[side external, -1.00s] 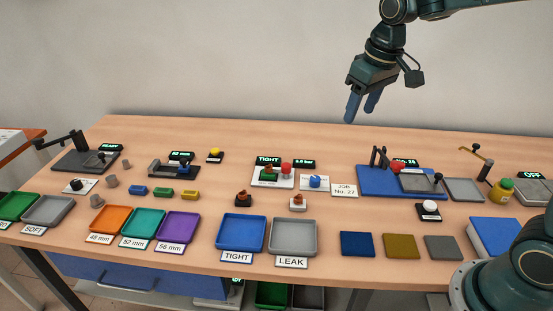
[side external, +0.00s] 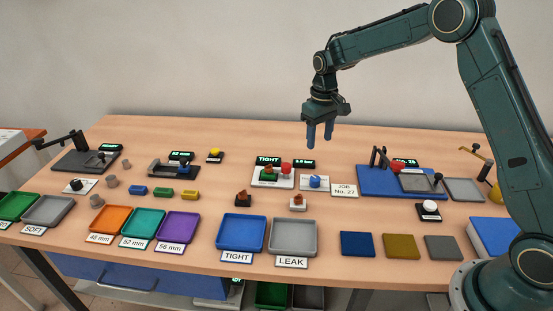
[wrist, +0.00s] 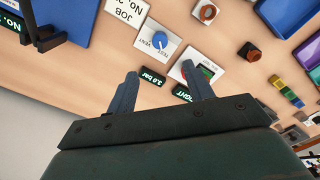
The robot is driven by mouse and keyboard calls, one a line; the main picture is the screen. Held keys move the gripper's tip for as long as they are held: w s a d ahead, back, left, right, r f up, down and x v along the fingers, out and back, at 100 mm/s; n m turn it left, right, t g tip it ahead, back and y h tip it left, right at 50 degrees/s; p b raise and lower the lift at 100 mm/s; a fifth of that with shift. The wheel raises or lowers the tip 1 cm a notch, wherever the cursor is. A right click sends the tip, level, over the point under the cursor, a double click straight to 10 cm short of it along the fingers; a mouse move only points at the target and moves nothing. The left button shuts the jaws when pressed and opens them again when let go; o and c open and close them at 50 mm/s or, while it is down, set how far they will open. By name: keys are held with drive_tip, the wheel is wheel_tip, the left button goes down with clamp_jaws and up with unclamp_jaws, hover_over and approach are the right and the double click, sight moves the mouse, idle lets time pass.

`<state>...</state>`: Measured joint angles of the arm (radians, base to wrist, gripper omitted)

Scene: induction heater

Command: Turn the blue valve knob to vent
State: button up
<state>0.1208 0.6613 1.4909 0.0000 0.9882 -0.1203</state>
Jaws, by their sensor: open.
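The blue valve knob (side external: 315,182) sits on a small white plate in the middle of the bench. In the wrist view the blue knob (wrist: 160,40) is round, on a white plate (wrist: 151,53) marked with "VENT" and another word hard to read. My gripper (side external: 320,142) is open and empty, pointing down in the air above and behind the knob. In the wrist view the two fingers (wrist: 162,85) are apart, and the knob shows beyond them, touching neither. Nothing hides the knob.
Left of the knob stands a white test plate (side external: 256,181) with a green part and a red knob (side external: 285,168). Displays read "TIGHT" (side external: 268,161) and a pressure (side external: 304,163). The JOB No. 27 card (side external: 344,190) lies right. TIGHT (side external: 241,233) and LEAK (side external: 292,237) trays stand in front.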

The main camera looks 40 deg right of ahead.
sight(315, 178)
drive_tip(key=shift+f, duration=0.25)
wheel_tip(315, 178, down, 13)
drive_tip(key=shift+f, duration=0.2)
idle(0.6)
drive_tip(key=c, duration=1)
